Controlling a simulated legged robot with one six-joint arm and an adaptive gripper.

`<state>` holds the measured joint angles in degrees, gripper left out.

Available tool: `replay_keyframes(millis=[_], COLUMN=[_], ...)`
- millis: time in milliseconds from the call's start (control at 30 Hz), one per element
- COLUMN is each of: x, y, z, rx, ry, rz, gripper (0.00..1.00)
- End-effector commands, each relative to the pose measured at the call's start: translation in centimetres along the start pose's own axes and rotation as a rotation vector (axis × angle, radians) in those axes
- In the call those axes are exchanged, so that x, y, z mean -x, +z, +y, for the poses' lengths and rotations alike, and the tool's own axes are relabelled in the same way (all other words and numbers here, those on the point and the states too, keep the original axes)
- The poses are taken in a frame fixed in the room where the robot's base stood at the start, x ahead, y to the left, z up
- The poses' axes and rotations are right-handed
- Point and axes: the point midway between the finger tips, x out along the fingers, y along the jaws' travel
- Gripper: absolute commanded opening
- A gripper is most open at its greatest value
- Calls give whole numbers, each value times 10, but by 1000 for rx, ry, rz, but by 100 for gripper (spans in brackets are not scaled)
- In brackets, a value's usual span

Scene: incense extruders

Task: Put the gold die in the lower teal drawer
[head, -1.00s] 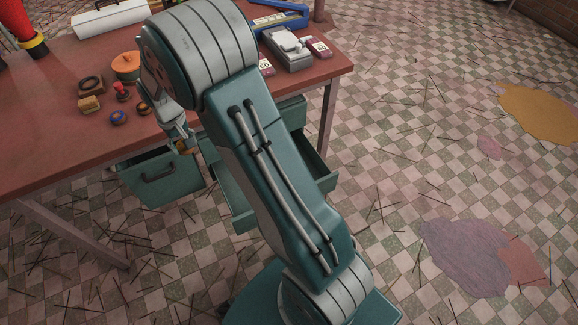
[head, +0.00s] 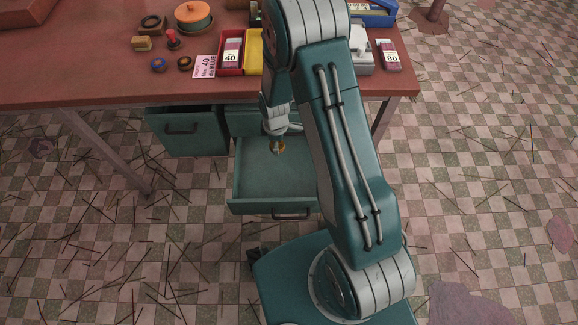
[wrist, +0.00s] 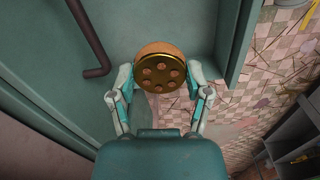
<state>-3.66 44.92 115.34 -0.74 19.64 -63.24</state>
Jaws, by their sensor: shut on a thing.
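The gold die (wrist: 161,71) is a round brass-coloured disc with several holes in its face. My gripper (wrist: 160,85) is shut on it, one finger at each side. In the head view the die (head: 278,149) shows small at the tip of my gripper (head: 278,146), which points down. The lower teal drawer (head: 270,207) is pulled open, and its visible floor looks bare. The die appears over the inside of this drawer, toward its back; its exact height above the floor is hard to tell. My arm hides the drawer's right side.
Another teal drawer front with a dark handle (head: 182,129) is at the left under the red-brown table (head: 90,75). The table holds a lidded orange pot (head: 193,16), a red tray (head: 231,51) and small round pieces. Thin sticks litter the checkered floor.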

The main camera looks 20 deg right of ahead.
Motion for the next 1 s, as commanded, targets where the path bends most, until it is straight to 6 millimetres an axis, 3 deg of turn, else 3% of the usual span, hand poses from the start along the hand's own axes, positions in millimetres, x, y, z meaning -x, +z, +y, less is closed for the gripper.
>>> replay_keyframes(millis=[200,400,633,1000], x=[-48,-73,-85,-118], y=[16,23,36,110], z=[-35,-59,-62,-43], rx=[424,705,782,777], ry=[-6,-1,0,0], rz=[6,6,4,6], gripper=[2,2,2,2])
